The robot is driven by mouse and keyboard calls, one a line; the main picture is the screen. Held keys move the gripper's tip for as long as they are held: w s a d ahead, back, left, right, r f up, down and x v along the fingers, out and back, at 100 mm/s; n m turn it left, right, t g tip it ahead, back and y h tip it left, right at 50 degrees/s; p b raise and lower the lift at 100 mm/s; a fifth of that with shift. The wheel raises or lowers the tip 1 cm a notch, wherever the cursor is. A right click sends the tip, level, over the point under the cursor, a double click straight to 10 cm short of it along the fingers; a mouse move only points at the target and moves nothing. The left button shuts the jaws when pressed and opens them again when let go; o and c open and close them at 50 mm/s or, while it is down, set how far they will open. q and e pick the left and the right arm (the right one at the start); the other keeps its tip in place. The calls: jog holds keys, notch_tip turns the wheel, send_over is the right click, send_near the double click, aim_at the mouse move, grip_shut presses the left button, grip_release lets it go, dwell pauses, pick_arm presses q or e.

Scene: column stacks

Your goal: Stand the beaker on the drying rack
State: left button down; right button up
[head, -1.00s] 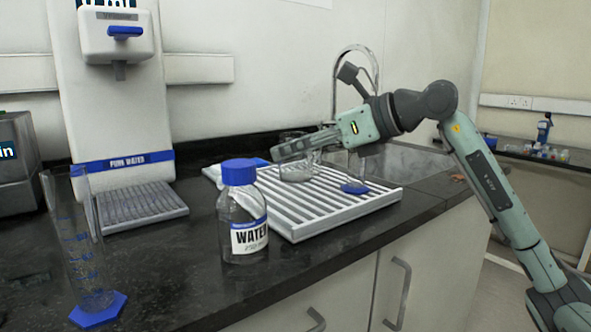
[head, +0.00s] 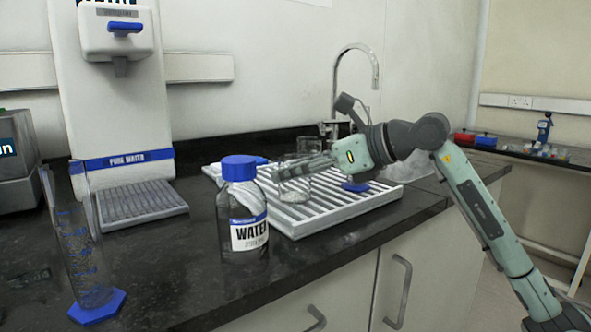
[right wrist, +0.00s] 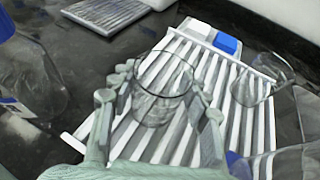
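The clear glass beaker (head: 291,187) is upright at the white slatted drying rack (head: 352,211), over its left-middle part. Its bottom is at or just above the slats; I cannot tell whether it touches. My right gripper (head: 300,165) reaches in from the right with its fingers around the beaker. In the right wrist view the beaker (right wrist: 163,95) sits between the two fingers (right wrist: 168,98), which close on its sides, and the rack (right wrist: 143,147) shows through the glass. My left gripper is in neither view.
A blue-capped water bottle (head: 241,215) stands before the rack. A measuring cylinder with a blue base (head: 98,307) stands at front left, the water dispenser (head: 112,120) behind. A blue base (head: 355,186) shows on the rack's right part. Another glass (right wrist: 258,82) stands near the rack's edge.

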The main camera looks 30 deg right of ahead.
jog(key=o, duration=0.4)
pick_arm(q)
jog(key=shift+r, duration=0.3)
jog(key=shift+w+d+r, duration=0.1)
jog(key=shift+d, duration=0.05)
pick_arm(e)
jog(key=shift+r, duration=0.1)
jog(key=shift+s+d+r, duration=0.1)
jog(key=shift+s+d, duration=0.05)
jog(key=b+v, duration=0.2)
jog(key=v, duration=0.7)
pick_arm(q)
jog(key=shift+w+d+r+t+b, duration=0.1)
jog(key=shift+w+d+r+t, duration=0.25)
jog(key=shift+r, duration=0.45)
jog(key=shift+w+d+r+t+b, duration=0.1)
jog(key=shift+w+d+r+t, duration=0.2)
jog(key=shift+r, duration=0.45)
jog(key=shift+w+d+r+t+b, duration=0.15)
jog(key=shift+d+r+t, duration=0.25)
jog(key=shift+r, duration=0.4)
pick_arm(e)
jog(key=shift+v, duration=1.3)
